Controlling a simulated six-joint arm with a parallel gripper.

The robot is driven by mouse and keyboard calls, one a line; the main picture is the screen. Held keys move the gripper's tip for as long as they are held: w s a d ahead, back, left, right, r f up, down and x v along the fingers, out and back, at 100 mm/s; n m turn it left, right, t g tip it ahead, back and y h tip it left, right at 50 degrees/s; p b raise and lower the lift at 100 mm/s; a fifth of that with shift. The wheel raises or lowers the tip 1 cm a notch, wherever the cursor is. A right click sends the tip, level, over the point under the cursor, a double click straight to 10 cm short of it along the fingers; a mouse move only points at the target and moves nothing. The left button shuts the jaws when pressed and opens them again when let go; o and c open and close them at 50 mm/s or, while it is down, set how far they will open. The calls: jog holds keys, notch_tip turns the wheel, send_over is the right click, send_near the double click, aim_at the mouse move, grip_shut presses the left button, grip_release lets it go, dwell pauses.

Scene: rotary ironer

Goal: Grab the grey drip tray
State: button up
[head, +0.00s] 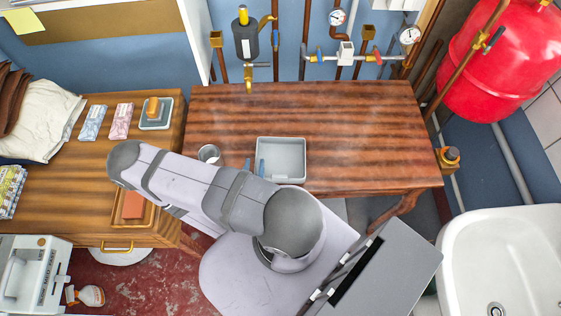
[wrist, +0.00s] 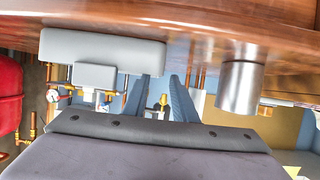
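In the head view the right finger overlaps the tray's left edge. In the wrist view the gap between the fingers (wrist: 160,95) lies around the tray's end; contact cannot be told.
A metal cup (head: 209,153) stands on the table (head: 350,120) left of my fingers and shows in the wrist view (wrist: 240,86). Pipes and gauges line the back wall. A red tank (head: 498,60) and a sink (head: 505,255) are at right. The table right of the tray is clear.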

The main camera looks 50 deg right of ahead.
jog(key=shift+b+x, duration=0.7)
jog(key=shift+x, duration=1.55)
grip_shut()
